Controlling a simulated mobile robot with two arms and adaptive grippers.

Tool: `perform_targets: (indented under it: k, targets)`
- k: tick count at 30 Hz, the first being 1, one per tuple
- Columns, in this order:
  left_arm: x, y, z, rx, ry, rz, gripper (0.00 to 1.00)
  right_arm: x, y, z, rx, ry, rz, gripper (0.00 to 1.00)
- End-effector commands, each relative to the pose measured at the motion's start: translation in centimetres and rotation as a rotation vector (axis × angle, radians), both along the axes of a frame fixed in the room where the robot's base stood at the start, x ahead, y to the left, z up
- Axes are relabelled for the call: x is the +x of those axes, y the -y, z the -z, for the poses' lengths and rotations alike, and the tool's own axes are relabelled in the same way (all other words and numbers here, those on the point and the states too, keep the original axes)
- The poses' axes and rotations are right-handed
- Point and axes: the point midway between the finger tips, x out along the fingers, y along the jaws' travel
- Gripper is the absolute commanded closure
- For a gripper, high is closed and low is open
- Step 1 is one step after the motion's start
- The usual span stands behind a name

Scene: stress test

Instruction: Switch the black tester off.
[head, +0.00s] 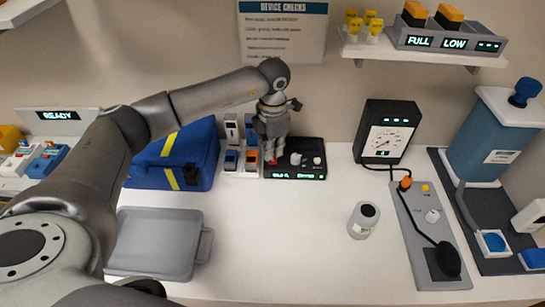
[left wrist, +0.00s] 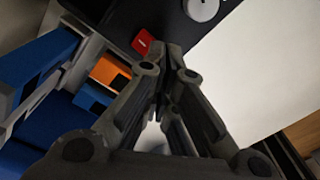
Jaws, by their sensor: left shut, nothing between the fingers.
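The black tester (head: 312,145) is a low black box standing against the wall, with white knobs and a lit green display strip (head: 297,176) on its front edge, too small to read surely. Its red switch (head: 272,162) is at the left end; the left wrist view shows it as a red rocker with a white mark (left wrist: 143,42). My left gripper (head: 272,152) points down just above the tester's left end, shut and empty. In the left wrist view its fingertips (left wrist: 172,50) are right beside the red switch; I cannot tell whether they touch it. My right gripper is not in view.
Blue and orange switches on pale holders (head: 231,160) stand close left of the tester, beside a blue bag (head: 200,150). A black gauge box (head: 388,130) stands to the right.

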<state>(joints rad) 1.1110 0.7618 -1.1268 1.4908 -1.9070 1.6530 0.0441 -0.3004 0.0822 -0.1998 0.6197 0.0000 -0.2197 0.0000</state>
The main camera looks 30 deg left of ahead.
Motion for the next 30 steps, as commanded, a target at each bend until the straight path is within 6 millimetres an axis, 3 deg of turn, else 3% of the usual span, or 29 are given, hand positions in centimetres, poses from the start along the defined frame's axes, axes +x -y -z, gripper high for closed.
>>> perform_targets:
  k: [30]
  targets:
    - [0.0,0.0,1.7,0.001,-0.001,0.0,1.0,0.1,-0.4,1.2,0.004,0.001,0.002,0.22]
